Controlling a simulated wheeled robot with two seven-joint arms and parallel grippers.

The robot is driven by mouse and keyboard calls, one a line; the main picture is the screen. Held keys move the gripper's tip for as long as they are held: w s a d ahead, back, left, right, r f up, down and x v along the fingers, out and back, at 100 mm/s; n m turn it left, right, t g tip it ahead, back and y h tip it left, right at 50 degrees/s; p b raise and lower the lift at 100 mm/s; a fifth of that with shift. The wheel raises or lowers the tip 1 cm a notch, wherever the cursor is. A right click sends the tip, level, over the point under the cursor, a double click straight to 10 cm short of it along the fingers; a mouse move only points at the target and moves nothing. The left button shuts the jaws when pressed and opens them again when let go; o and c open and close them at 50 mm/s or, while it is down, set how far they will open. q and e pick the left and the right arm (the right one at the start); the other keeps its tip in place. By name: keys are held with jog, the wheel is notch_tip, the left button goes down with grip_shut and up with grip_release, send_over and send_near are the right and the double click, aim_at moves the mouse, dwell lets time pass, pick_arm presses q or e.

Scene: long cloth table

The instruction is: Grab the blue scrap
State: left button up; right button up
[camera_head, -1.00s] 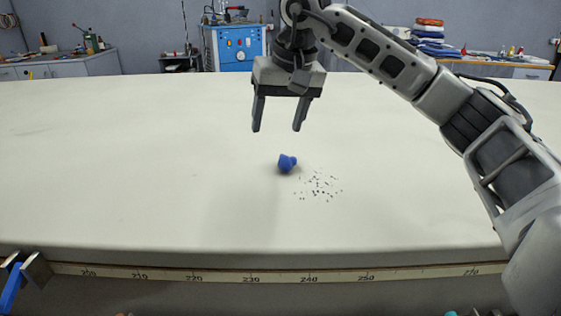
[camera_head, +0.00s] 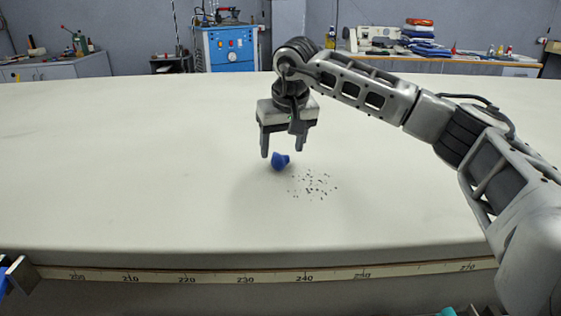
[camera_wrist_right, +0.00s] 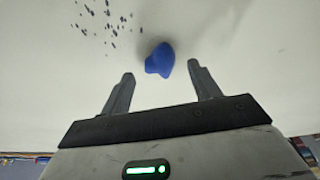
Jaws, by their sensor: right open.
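The blue scrap (camera_head: 280,162) is a small, lumpy blue piece on the pale cloth table (camera_head: 130,180), near the middle of the head view. My right gripper (camera_head: 282,153) points down just above it, fingers apart. In the right wrist view the scrap (camera_wrist_right: 160,60) lies at the gap between the open fingertips (camera_wrist_right: 161,70), with space showing on both sides. It appears untouched by either finger. My left gripper is not in view.
Dark crumbs (camera_head: 312,185) are scattered on the cloth right of the scrap. A ruler strip (camera_head: 215,279) runs along the table's front edge. A blue and metal object (camera_head: 18,274) sits at the lower left. The cloth around is otherwise clear.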

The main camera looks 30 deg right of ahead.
aim_at(281, 155)
jog(key=x, duration=0.3)
jog(key=shift+w+d+f, duration=0.15)
jog(key=shift+w+f, duration=0.05)
jog(key=shift+f, duration=0.15)
jog(key=c, duration=1.1)
jog(key=shift+o, duration=0.2)
jog(key=shift+r, duration=0.1)
